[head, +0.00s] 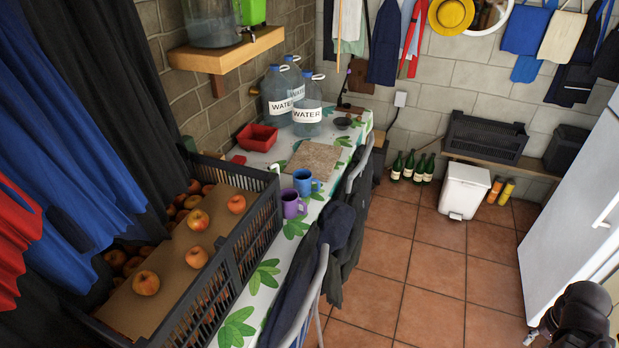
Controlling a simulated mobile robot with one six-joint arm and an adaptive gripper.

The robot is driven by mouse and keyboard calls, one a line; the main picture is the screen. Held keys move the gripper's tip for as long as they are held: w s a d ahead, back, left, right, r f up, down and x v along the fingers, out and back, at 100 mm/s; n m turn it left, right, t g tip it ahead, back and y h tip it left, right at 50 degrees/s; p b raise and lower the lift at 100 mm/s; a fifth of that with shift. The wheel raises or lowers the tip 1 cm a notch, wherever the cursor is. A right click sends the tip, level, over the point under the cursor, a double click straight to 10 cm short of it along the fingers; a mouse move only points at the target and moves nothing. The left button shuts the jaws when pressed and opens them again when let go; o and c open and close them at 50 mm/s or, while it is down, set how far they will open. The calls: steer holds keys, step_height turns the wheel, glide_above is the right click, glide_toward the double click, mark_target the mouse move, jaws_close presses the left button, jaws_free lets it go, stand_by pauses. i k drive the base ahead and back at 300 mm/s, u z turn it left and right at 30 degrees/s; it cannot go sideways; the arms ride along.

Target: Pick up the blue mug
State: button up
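The blue mug (302,182) stands upright on the long narrow table (262,295), which has a white cover with a green leaf pattern. Its handle points right. A purple mug (290,204) stands close in front of it, slightly to the left, with its handle also to the right. I cannot tell whether the two mugs touch. A dark part that looks like my arm shows in the lower right corner, far from the mugs. The fingers of my gripper do not show.
A black crate (262,226) with apples and cardboard stands left of the mugs. Behind them are a brown board (313,159), a red bowl (257,138) and water jugs (307,118). Chairs draped with dark clothes (335,222) line the table's right side. The tiled floor (400,262) is largely clear.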

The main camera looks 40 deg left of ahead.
mark_target(307, 184)
steer(key=z, duration=0.05)
steer(key=i, duration=2.55)
steer(key=z, duration=0.45)
steer(key=k, duration=0.15)
steer(key=u, duration=3)
